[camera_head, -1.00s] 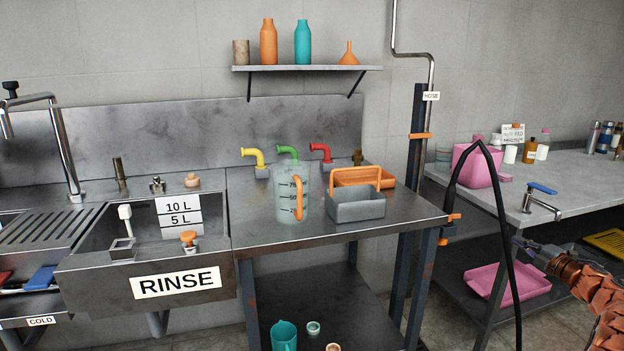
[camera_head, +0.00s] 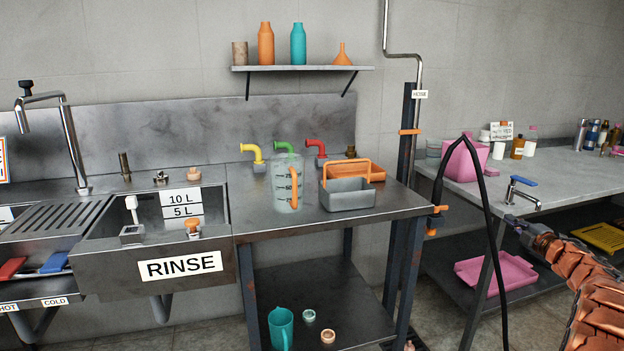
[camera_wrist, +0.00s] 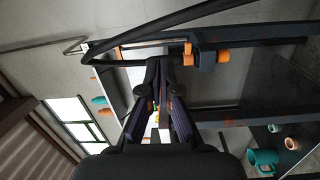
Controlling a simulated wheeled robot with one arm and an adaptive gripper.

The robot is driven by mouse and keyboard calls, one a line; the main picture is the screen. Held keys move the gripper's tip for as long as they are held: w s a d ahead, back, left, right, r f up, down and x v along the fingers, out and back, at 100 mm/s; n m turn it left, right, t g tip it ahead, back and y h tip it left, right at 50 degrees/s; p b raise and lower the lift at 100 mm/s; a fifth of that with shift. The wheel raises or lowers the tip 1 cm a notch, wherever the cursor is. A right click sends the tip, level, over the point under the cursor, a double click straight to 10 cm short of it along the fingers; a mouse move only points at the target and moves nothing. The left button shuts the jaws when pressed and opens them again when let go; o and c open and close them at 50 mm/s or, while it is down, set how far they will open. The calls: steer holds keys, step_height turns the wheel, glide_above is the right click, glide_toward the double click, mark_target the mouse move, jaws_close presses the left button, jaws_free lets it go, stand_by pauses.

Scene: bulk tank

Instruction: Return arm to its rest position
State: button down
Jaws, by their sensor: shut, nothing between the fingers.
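My gripper (camera_head: 515,222) is at the right of the head view, at the end of my orange-brown arm. It is in front of the right-hand bench's front edge, near the black hose. In the wrist view my gripper (camera_wrist: 158,65) has its dark fingers together with nothing between them. The wrist view looks tilted, with the hose and orange clamps beyond the fingers.
The black hose (camera_head: 492,235) hangs in a loop left of my gripper. The right bench (camera_head: 555,195) carries a blue-handled tap (camera_head: 522,183); a pink tray (camera_head: 497,272) lies below. A clear jug (camera_head: 285,185) and grey caddy (camera_head: 348,196) stand on the middle bench.

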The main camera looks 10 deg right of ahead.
steer(key=w+a+r+m+h, duration=0.3)
steer(key=w+r+m+h, duration=0.1)
steer(key=r, duration=0.2)
steer(key=s+a+r+m+g+h, duration=0.2)
steer(key=a+r+m+g+h, duration=0.15)
steer(key=a+m, duration=0.4)
steer(key=s+a+f+m+g+y, duration=0.1)
steer(key=s+a+f+m+g, duration=0.35)
steer(key=s+a, duration=0.95)
steer(key=s+a+f+m+g+y, duration=0.15)
steer(key=s+a+f+g, duration=0.5)
steer(key=s+a, duration=0.7)
steer(key=s+a+f+g+y, duration=0.25)
steer(key=s+a, duration=0.55)
steer(key=s, duration=0.5)
steer(key=s+a+f+g+y, duration=0.1)
steer(key=s+a+f+g, duration=0.25)
steer(key=s+a, duration=0.75)
steer(key=s+r+p, duration=0.2)
steer(key=r+p, duration=0.9)
steer(key=r, duration=0.1)
steer(key=s+d+r+p, duration=0.1)
steer(key=s+r+p, duration=0.2)
steer(key=r+p, duration=0.9)
steer(key=shift+d+r, duration=0.3)
steer(key=shift+r, duration=0.05)
